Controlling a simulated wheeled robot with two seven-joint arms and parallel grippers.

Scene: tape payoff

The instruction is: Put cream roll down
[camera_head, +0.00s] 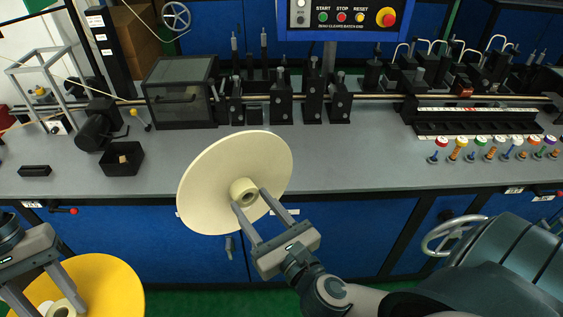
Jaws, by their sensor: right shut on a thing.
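The cream roll (215,185) is a wide pale disc with a short hub in its middle. My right gripper (252,200) is shut on its hub and holds the disc tilted, in front of the bench's front edge. The disc overlaps the grey bench top (340,165) in the picture. My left gripper (50,294), at the bottom left, has its fingers on either side of the hub of a yellow roll (110,285). That roll is in front of the blue cabinets and partly cut off by the picture edge.
A row of black fixtures (283,98) stands along a rod at the back of the bench. A dark clear-lidded box (181,95) and a small black bin (121,159) are at left. Several coloured-top pegs (460,147) are at right. The front middle of the bench is clear.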

